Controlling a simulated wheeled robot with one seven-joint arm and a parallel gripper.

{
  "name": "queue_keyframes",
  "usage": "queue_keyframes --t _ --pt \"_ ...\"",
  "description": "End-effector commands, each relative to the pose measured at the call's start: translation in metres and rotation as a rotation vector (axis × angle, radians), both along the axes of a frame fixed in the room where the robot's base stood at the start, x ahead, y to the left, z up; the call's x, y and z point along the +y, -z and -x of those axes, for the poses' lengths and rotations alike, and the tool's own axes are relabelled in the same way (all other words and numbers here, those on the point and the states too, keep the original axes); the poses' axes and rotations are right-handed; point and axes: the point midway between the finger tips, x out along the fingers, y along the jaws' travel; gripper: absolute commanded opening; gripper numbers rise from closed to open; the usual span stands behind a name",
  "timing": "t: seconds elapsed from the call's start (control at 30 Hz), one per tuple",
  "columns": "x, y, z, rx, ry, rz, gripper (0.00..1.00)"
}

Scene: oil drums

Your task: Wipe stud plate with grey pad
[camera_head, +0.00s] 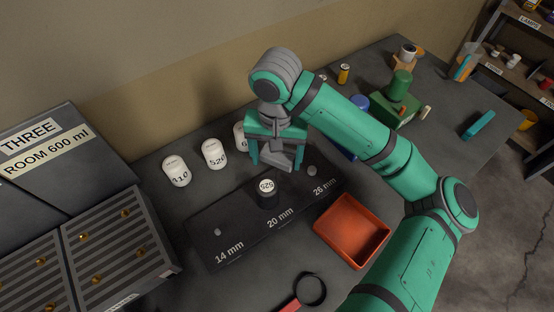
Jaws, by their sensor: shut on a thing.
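The stud plate (238,232) is a long dark block on the table, marked 14 mm, 20 mm and 26 mm. Small grey studs show at the 14 mm and 26 mm places. A dark, white-topped cylinder marked 525 (267,190) stands at the 20 mm place. My gripper (276,158) is at the plate's back edge, behind that cylinder, pointing down. Its teal fingers are shut on a grey block, which looks like the grey pad (275,154). The pad is partly hidden by the fingers. I cannot tell whether it touches the plate.
White drums (214,154) stand behind the plate, one partly hidden by my gripper. An orange tray (350,232) is at right front, near a black ring with a red handle (310,290). A ribbed rack (115,245) is at left. A green box (395,108) stands behind my arm.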

Motion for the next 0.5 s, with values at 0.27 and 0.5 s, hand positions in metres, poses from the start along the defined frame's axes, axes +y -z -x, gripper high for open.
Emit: queue_keyframes --t 0.27,0.5 --pt "-0.001 0.000 0.000 0.000 0.001 0.000 0.37" --pt "-0.002 -0.013 -0.001 -0.002 0.002 0.002 0.37"
